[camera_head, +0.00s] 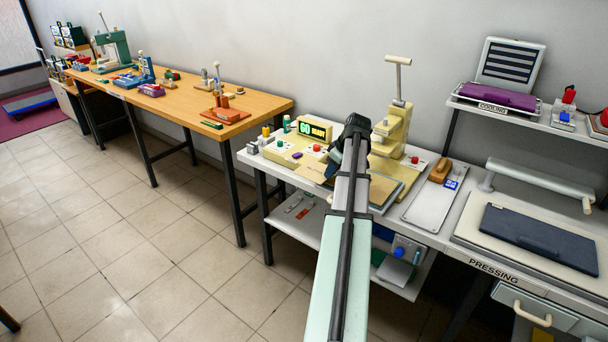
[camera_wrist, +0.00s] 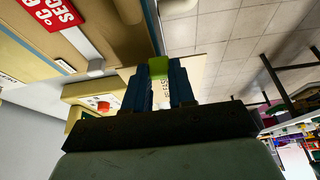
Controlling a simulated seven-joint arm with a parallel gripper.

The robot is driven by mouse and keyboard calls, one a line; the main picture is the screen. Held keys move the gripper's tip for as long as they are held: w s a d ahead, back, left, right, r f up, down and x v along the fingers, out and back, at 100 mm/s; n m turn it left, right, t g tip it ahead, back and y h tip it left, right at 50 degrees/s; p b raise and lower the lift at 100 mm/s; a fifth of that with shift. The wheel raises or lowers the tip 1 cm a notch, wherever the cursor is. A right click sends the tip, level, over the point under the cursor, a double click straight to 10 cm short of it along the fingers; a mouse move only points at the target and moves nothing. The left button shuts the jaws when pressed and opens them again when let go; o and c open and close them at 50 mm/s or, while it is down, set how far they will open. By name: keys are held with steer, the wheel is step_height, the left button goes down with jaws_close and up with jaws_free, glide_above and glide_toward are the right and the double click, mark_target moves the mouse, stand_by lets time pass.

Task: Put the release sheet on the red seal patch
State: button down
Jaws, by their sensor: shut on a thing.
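My gripper (camera_head: 333,170) is over the pale bench, at the front of a cream machine with a tall lever. In the wrist view, the dark blue fingers of my gripper (camera_wrist: 158,84) are shut on a small green piece (camera_wrist: 158,68); a cream strip with lettering shows between them. I cannot tell whether the green piece belongs to the release sheet. A tan flat sheet or board (camera_head: 312,168) lies beside the gripper in the head view, partly hidden by my arm.
The cream lever machine (camera_head: 392,130) stands just right of the gripper. A display (camera_head: 315,131) and buttons are behind it. A pressing station with a dark blue pad (camera_head: 540,240) is at the right. A wooden bench (camera_head: 170,90) with small tools stands at the left.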

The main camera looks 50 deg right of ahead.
steer(key=s+d, duration=0.3)
steer(key=s, duration=0.1)
steer(key=s+d+r, duration=0.1)
steer(key=s+d, duration=0.2)
steer(key=s, duration=0.2)
steer(key=s+d, duration=0.3)
steer(key=s, duration=0.2)
steer(key=shift+s+d+r, duration=0.1)
steer(key=shift+d+r, duration=0.1)
steer(key=shift+d, duration=0.1)
steer(key=shift+f, duration=1.85)
steer(key=shift+f, duration=0.4)
steer(key=shift+c, duration=1.1)
jaws_free()
steer(key=shift+r, duration=0.15)
steer(key=v, duration=0.6)
steer(key=shift+r, duration=0.4)
steer(key=shift+r, duration=0.1)
